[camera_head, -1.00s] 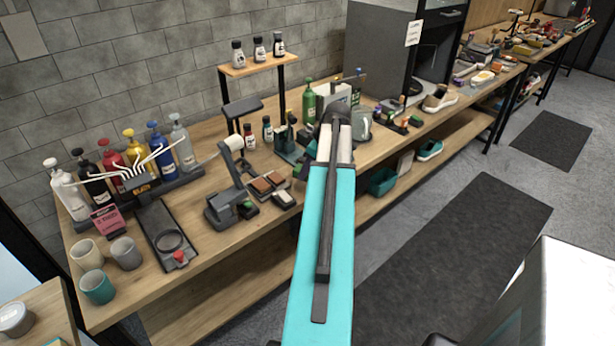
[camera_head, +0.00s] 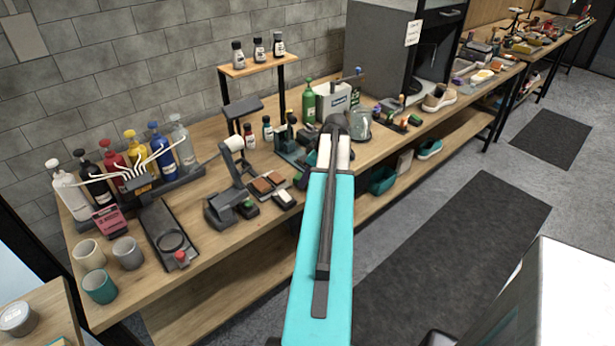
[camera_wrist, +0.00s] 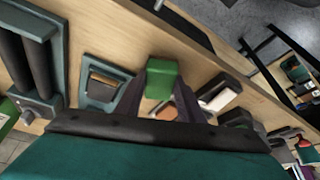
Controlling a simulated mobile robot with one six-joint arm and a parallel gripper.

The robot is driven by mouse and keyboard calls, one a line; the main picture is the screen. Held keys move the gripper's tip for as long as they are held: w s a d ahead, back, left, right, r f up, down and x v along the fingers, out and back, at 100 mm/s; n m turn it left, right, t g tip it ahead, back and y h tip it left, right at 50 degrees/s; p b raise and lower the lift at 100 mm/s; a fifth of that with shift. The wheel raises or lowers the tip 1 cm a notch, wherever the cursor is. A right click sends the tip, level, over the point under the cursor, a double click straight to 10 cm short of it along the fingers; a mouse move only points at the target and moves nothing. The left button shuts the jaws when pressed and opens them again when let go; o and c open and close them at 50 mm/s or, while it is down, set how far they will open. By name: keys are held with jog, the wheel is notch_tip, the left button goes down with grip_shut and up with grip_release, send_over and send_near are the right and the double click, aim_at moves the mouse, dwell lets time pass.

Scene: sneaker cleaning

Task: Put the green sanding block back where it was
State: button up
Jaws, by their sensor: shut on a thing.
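The green sanding block (camera_wrist: 162,78) is in the wrist view, held between the dark fingers of my gripper (camera_wrist: 168,88). The gripper is shut on it above the wooden bench top. How far the block is from the surface is hard to tell. In the head view my turquoise arm hides most of the gripper and the block. A similar green-and-black block (camera_head: 247,208) lies on the bench beside the grey tape-dispenser-like stand (camera_head: 228,200).
Brown blocks (camera_head: 268,184) and a white-topped dark block (camera_head: 284,200) lie near the bench's front edge. A teal holder (camera_wrist: 103,85) is left of the gripper in the wrist view. Bottles (camera_head: 130,155) and cups (camera_head: 100,287) stand at the left.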

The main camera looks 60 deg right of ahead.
jog(key=shift+f, duration=0.1)
jog(key=o, duration=1.1)
jog(key=shift+r, duration=0.2)
jog(key=b+v, duration=0.2)
jog(key=v, duration=1)
jog(key=shift+w, duration=0.1)
